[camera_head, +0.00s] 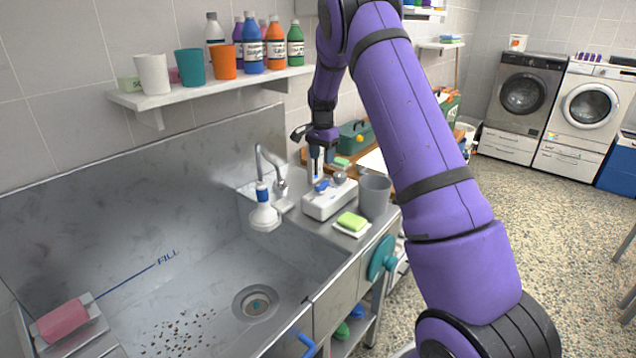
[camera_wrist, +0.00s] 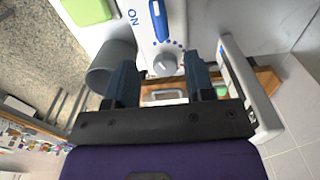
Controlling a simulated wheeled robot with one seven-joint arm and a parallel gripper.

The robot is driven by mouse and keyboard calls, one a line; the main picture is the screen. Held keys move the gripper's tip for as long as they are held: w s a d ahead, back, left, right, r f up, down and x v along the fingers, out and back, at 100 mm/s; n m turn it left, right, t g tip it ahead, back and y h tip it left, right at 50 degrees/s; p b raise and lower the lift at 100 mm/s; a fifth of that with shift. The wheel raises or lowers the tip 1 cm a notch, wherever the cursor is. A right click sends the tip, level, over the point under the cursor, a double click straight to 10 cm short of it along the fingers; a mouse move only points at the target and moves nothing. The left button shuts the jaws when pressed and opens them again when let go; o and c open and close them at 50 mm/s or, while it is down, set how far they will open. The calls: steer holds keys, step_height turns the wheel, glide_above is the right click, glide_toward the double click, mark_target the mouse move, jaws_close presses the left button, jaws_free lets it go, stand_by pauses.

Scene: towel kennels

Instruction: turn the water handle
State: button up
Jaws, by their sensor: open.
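A white control box (camera_head: 330,199) stands on the counter right of the tap. It carries a blue lever handle (camera_wrist: 159,20) and a grey round knob (camera_wrist: 165,64) ringed by blue dots; "ON" is printed beside the lever. The lever (camera_head: 322,186) and knob (camera_head: 339,178) also show in the head view. My gripper (camera_head: 316,168) hangs over the box, pointing down. In the wrist view my gripper (camera_wrist: 160,68) is open and empty, its fingers on either side of the knob in the picture, with the lever beyond them. Contact cannot be told.
A grey cup (camera_head: 375,196) stands close right of the box, and a green sponge (camera_head: 351,221) lies in front. The tap (camera_head: 265,205) hangs over the steel sink (camera_head: 200,270) at left. A teal round handle (camera_head: 382,258) sticks out of the counter front. A shelf (camera_head: 205,90) holds bottles and cups.

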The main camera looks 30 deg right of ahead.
mark_target(322, 183)
step_height(322, 183, down, 10)
steer(key=shift+r, duration=0.1)
stand_by(0.4)
jaws_close()
